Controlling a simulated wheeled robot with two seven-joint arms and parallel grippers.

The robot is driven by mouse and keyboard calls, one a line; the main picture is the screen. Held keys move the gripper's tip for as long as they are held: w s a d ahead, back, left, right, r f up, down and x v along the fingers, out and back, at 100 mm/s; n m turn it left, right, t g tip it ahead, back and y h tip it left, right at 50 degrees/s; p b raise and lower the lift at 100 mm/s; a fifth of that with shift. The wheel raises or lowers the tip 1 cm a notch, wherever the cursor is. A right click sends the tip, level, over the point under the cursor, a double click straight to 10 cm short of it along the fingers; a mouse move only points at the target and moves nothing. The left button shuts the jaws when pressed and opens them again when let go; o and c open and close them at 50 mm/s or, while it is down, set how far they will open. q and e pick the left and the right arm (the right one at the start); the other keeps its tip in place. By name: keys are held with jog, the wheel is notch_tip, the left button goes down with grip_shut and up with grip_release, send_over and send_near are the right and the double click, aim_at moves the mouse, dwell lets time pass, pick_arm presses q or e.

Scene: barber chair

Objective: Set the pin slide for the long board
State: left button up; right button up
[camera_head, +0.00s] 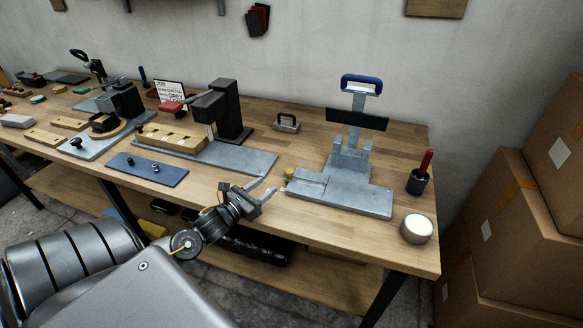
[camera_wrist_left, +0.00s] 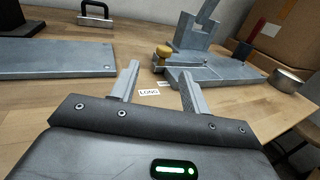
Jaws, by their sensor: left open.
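A grey metal fixture (camera_head: 345,194) stands on the right part of the wooden bench, and it also shows in the left wrist view (camera_wrist_left: 232,70). A brass knob (camera_head: 290,173) sits at the fixture's left end; in the left wrist view the knob (camera_wrist_left: 163,51) is just beyond the fingertips. A white label reading LONG (camera_wrist_left: 149,92) lies on the bench between my fingers, beside a second small pale mark. My left gripper (camera_head: 267,187) is open and empty, left of the knob and apart from it in the head view. My right gripper is not in view.
A blue-handled upright lever (camera_head: 361,85) rises behind the fixture. A dark cup with a red handle (camera_head: 420,180) and a round white-topped tin (camera_head: 416,229) stand to its right. A press (camera_head: 229,110) with a grey base plate and a blue plate (camera_head: 147,169) lie left.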

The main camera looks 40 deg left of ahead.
aim_at(287, 172)
pick_arm(q)
jog(key=shift+w+r, duration=0.15)
jog(key=w, duration=0.3)
jog(key=w+d+p, duration=0.1)
jog(key=w, duration=0.2)
jog(key=w+p, duration=0.1)
jog(key=w, duration=0.3)
jog(key=shift+w+d, duration=0.1)
jog(key=shift+d, duration=0.05)
jog(key=shift+w, duration=0.3)
grip_shut()
